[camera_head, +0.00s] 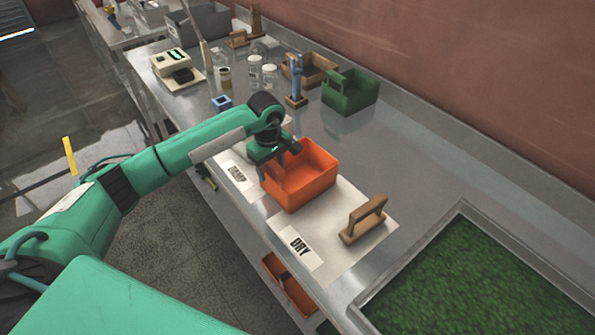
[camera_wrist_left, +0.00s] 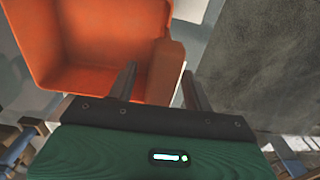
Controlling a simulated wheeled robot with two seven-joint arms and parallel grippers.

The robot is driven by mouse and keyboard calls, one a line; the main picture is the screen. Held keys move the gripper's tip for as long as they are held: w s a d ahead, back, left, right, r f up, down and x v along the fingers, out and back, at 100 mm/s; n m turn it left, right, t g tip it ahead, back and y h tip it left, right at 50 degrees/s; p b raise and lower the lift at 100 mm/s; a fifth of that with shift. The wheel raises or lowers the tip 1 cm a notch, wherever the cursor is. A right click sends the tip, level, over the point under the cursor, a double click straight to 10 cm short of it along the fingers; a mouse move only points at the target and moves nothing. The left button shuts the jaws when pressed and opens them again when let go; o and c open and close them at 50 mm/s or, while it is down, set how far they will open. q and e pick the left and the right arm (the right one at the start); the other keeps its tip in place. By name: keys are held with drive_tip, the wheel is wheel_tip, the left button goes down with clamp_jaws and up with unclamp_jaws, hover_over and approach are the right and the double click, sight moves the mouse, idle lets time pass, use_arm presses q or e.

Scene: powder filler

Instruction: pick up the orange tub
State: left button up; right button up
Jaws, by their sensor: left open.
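The orange tub (camera_head: 307,184) stands upright on a pale mat on the steel bench in the head view. My left gripper (camera_head: 277,158) is at the tub's left, far corner, pointing down. In the left wrist view the orange tub (camera_wrist_left: 75,50) fills the upper left and looks empty. The left gripper's two fingers (camera_wrist_left: 158,85) are apart, with the tub's wall edge between or just beyond them; contact cannot be told. My right gripper is not in view.
A wooden-handled block (camera_head: 365,219) stands on the mat (camera_head: 347,245) near a DRY label (camera_head: 300,247). A green tub (camera_head: 350,92), a wooden box (camera_head: 312,69) and jars (camera_head: 255,70) stand farther back. A tray of green material (camera_head: 480,275) lies at lower right.

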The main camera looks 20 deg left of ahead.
use_arm(q)
drive_tip(key=shift+c, duration=0.4)
clamp_jaws()
drive_tip(key=shift+r, duration=0.15)
